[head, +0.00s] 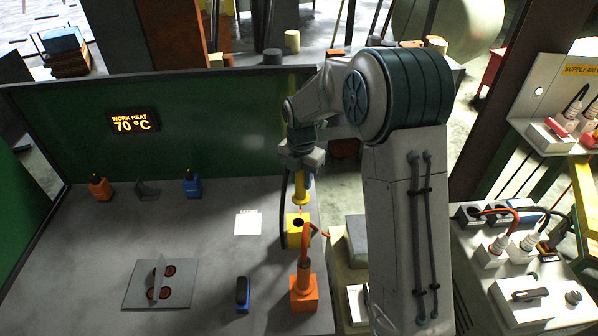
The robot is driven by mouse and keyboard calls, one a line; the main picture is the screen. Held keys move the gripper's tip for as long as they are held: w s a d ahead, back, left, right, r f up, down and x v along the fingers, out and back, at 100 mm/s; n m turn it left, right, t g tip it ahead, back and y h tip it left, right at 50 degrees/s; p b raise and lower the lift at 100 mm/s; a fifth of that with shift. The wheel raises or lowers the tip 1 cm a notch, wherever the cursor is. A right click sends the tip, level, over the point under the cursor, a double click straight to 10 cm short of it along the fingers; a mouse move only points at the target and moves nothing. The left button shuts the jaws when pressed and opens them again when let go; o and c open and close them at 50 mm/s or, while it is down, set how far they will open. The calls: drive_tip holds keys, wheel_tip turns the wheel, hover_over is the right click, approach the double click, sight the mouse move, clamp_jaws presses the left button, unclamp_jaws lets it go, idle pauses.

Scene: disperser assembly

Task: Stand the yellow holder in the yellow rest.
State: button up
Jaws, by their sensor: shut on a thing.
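The yellow holder (302,187) hangs upright in my gripper (302,171), which is shut on its upper part. Its lower end points down just above the yellow rest (297,237), a small block with a dark hole in its top. A small gap seems to show between the holder's tip and the hole; I cannot tell how exactly they line up in depth. The gripper's fingers are small and partly hidden by my wrist.
A dark cable runs down left of the yellow rest. Bottles stand behind.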

sight(298, 204)
drive_tip(key=shift+s+a+f+b, duration=0.15)
drive_tip(key=shift+a+f+b, duration=0.2)
drive_tip(key=shift+f, duration=0.2)
drive_tip(key=shift+a+f, duration=0.1)
drive_tip(key=shift+f, duration=0.3)
drive_tip(key=shift+f+b, duration=3)
drive_tip(key=shift+f, duration=1.25)
drive_tip(key=o, duration=1)
drive_tip(key=shift+o, duration=0.2)
wheel_tip(298, 204, up, 14)
drive_tip(key=b, duration=0.1)
drive_tip(key=shift+b, duration=0.4)
drive_tip(key=shift+f, duration=0.1)
